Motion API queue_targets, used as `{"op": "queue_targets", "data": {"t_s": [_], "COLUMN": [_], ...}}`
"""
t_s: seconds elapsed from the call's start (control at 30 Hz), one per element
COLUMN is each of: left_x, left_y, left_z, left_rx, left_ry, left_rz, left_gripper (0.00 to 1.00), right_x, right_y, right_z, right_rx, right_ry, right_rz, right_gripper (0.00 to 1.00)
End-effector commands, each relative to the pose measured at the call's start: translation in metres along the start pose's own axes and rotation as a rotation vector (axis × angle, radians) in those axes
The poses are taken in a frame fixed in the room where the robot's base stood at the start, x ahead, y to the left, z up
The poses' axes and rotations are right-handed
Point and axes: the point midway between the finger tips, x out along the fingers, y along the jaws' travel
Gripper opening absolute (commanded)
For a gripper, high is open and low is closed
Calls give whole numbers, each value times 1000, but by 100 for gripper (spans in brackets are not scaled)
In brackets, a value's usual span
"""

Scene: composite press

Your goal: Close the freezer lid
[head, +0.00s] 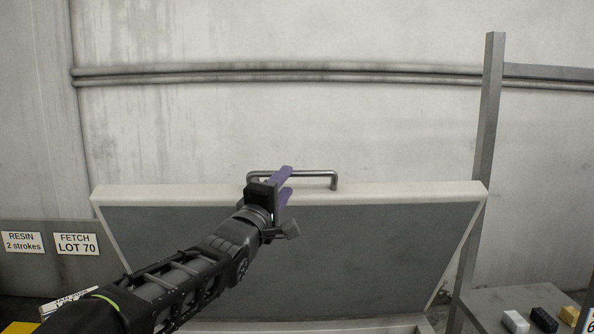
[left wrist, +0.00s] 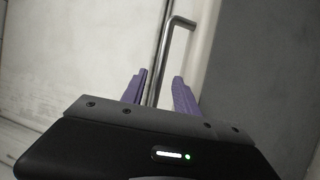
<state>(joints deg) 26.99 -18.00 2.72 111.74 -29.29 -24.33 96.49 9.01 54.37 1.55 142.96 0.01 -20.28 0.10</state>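The freezer lid (head: 380,250) stands raised, its grey inner face with a pale rim toward me. A metal bar handle (head: 318,173) is on its top edge, and it also shows in the left wrist view (left wrist: 167,45). My left gripper (head: 287,183) is at the left part of the handle, with purple fingers. In the left wrist view the fingers (left wrist: 160,82) are apart, and the bar runs between them, nearer the left finger. Contact with the bar cannot be told. The freezer's body is mostly out of view; a pale edge (head: 400,324) shows below. My right gripper is not in view.
A grey panel at left carries the labels "RESIN 2 strokes" (head: 21,242) and "FETCH LOT 70" (head: 76,244). A metal post (head: 486,130) stands right of the lid. A wall with pipes is behind.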

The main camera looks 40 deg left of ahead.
Motion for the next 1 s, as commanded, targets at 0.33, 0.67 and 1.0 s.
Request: {"op": "queue_targets", "data": {"t_s": [0.33, 0.67, 1.0], "left_x": [44, 76, 76], "left_y": [2, 0, 0], "left_z": [0, 0, 0], "left_rx": [0, 0, 0], "left_ry": [0, 1, 0], "left_rz": [-3, -1, 0], "left_gripper": [36, 36, 28], "right_x": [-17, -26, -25], "right_y": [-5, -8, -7], "right_z": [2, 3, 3], "right_rx": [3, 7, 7], "right_ry": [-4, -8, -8], "right_rz": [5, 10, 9], "right_gripper": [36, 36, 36]}}
